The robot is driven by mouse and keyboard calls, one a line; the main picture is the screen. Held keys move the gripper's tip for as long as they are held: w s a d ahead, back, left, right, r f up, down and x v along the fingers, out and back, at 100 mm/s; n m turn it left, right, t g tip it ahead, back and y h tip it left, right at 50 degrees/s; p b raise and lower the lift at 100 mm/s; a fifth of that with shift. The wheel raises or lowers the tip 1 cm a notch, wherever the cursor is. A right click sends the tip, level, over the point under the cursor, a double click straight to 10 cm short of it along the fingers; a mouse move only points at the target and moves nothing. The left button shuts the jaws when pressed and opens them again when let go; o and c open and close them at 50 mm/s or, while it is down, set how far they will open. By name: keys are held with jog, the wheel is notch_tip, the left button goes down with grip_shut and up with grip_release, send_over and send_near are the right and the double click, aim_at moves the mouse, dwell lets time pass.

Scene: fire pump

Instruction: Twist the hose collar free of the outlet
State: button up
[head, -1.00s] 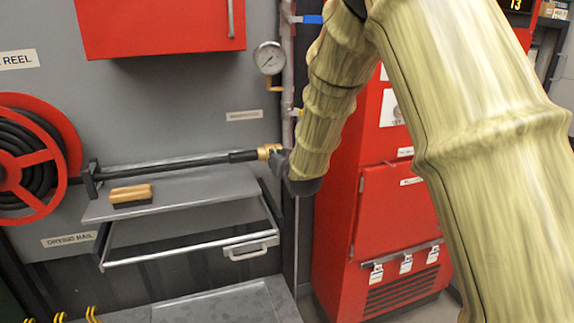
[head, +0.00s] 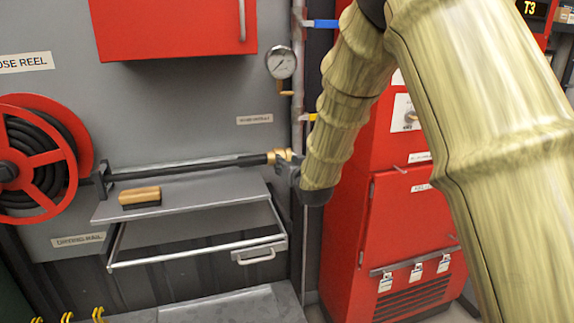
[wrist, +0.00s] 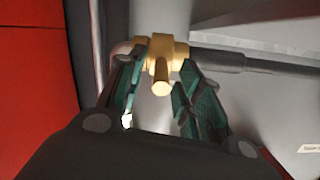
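The brass hose collar (wrist: 161,52) is near the top centre of the wrist view, with one stubby lug pointing towards the camera. It also shows in the head view (head: 277,155) at the right end of the black hose (head: 190,168). The outlet pipe (wrist: 122,47) meets the collar on the left in the wrist view. My gripper (wrist: 160,72) is open, its green-padded fingers on either side of the lug with visible gaps. I cannot tell whether a fingertip touches the collar. In the head view, my gripper (head: 290,168) is small and dark beside the collar, partly covered by my arm.
A grey shelf (head: 200,200) below the hose carries a wooden-backed brush (head: 140,196). A rail frame (head: 200,257) juts out under it. The red hose reel (head: 70,130) is left, a pressure gauge (head: 281,63) above, and a red cabinet (head: 405,225) right.

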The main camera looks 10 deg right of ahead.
jog(key=v, duration=1.1)
jog(key=shift+s+r, duration=0.2)
jog(key=shift+s, duration=0.15)
jog(key=shift+a, duration=0.1)
jog(key=s+d+f+g+h+p, duration=0.1)
jog(key=s+d+f+g+p, duration=0.15)
jog(key=s+f, duration=0.6)
jog(key=s+d+f+g+p, duration=0.1)
jog(key=s+f+g, duration=0.2)
jog(key=f, duration=1)
jog(key=s+d+f+g+h+p, duration=0.1)
jog(key=s+d+f+g, duration=0.15)
jog(key=s+f, duration=0.6)
jog(key=s+f+g+p, duration=0.1)
jog(key=s+f+g, duration=0.1)
jog(key=s+f, duration=0.3)
jog(key=s+d+f+g+p, duration=0.1)
jog(key=s+f+g, duration=0.2)
jog(key=s, duration=1.1)
jog(key=s+d+f+g+p, duration=0.1)
jog(key=s+f+g+p, duration=0.1)
jog(key=s+f, duration=0.6)
jog(key=shift+s+d+g+h, duration=0.3)
jog(key=shift+s+g, duration=0.1)
jog(key=shift+s, duration=0.6)
jog(key=shift+a+f, duration=0.1)
jog(key=shift+f, duration=0.05)
